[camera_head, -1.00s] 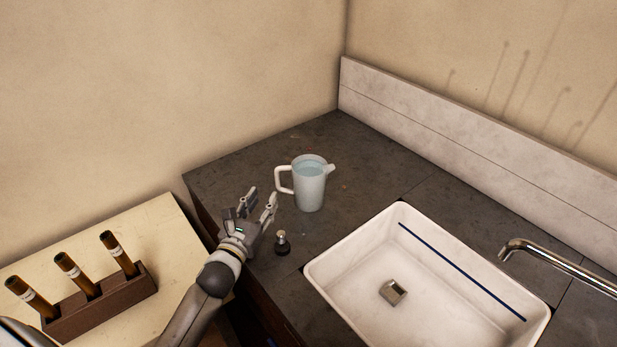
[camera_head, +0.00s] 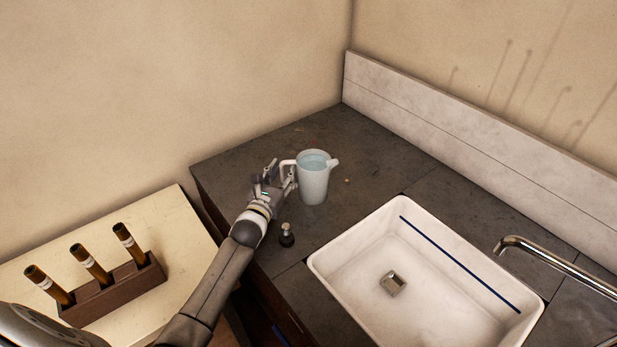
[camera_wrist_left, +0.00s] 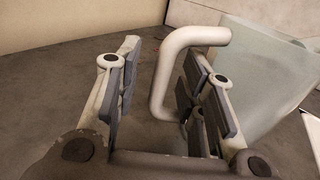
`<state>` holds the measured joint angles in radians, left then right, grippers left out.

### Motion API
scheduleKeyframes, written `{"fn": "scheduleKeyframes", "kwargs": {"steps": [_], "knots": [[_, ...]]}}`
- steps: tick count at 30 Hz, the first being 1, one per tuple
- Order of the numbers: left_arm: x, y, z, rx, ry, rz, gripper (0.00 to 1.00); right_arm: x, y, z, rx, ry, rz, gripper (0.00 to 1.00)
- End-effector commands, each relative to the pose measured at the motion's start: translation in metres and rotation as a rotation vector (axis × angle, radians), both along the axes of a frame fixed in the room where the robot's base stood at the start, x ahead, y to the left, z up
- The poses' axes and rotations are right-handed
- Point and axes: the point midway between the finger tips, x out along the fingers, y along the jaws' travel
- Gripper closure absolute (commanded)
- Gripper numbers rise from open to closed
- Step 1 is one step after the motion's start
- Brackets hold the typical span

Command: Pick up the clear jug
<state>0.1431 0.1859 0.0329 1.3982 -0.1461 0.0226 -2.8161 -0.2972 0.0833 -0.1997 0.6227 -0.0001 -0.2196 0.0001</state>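The clear jug (camera_head: 314,180) stands upright on the dark counter, with a pale see-through body, a handle on its left and a spout on its right. My left gripper (camera_head: 280,174) is at the jug's handle side. In the left wrist view, the open fingers (camera_wrist_left: 155,85) stand on either side of the white handle (camera_wrist_left: 160,75), with gaps visible between them and it. The jug's body (camera_wrist_left: 250,75) is to the right, outside the right finger. My right gripper is not in view.
A small dark bottle (camera_head: 287,235) stands close to my left wrist. A white sink (camera_head: 330,262) with a metal faucet (camera_head: 550,255) is to the right. A rack (camera_head: 115,292) of brown tubes sits on the pale table at left. Walls close in the counter's back corner.

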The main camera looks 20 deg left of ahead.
Motion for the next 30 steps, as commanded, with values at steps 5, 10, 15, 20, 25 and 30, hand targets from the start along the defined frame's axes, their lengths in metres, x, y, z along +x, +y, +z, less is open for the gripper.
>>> {"fn": "scheduleKeyframes", "kwargs": {"steps": [5, 10, 15, 20, 25, 30], "knots": [[0.001, -0.0001, -0.001, -0.001, 0.001, 0.0, 0.63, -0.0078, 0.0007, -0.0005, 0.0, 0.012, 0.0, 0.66], [0.0009, -0.0001, -0.0008, 0.0, 0.001, 0.0, 0.75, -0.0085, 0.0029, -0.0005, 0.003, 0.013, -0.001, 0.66], [0.0008, -0.0002, -0.0007, 0.0, 0.001, 0.0, 0.97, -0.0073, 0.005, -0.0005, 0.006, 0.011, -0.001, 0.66], [0.0007, -0.0001, -0.0009, 0.0, 0.001, 0.0, 1.0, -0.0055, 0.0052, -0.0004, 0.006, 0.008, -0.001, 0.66], [0.0007, -0.0001, -0.001, 0.0, 0.002, 0.0, 1.0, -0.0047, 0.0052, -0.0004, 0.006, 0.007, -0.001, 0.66], [0.0016, -0.0002, 0.0031, -0.002, -0.007, -0.001, 1.0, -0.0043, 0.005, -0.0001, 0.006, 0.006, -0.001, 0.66]]}}
